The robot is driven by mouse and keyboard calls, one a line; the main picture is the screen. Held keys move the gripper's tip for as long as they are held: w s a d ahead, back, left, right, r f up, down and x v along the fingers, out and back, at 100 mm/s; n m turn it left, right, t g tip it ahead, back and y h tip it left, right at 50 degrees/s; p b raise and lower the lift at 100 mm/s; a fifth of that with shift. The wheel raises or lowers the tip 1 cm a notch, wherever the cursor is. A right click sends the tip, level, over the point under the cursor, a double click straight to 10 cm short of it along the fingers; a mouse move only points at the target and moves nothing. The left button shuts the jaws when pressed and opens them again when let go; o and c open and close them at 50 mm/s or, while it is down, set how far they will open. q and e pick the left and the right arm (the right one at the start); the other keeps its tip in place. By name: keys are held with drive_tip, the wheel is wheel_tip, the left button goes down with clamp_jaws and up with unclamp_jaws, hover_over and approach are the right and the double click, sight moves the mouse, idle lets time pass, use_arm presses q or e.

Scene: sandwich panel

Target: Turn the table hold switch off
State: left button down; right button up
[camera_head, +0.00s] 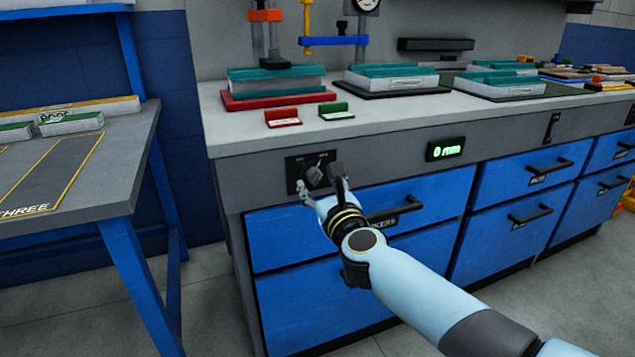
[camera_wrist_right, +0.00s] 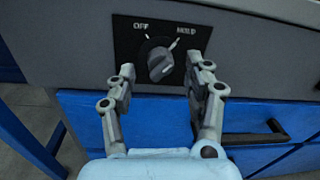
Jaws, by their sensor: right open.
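The table hold switch (camera_wrist_right: 160,60) is a grey rotary knob on a black plate (camera_wrist_right: 190,24) marked OFF on the left and HOLD on the right. Its grip ridge looks tilted toward the HOLD side, though its exact setting is hard to read. In the head view the knob (camera_head: 316,174) sits on the grey front edge of the bench. My right gripper (camera_head: 321,181) is open and empty in front of it. In the wrist view its fingertips (camera_wrist_right: 161,68) stand on either side of the knob, with gaps visible; contact cannot be told. My left gripper is not in view.
Blue drawers (camera_head: 515,180) with black handles lie below the switch. A green display (camera_head: 446,149) reads 0 mm to its right. The bench top (camera_head: 380,111) carries panels, clamps and red and green cards. A separate table (camera_head: 90,165) stands at left, with floor between.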

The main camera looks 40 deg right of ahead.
drive_tip(key=shift+w+d+f, duration=0.1)
drive_tip(key=shift+w+d, duration=0.15)
drive_tip(key=shift+w, duration=0.4)
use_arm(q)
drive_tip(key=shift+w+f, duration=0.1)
use_arm(e)
clamp_jaws()
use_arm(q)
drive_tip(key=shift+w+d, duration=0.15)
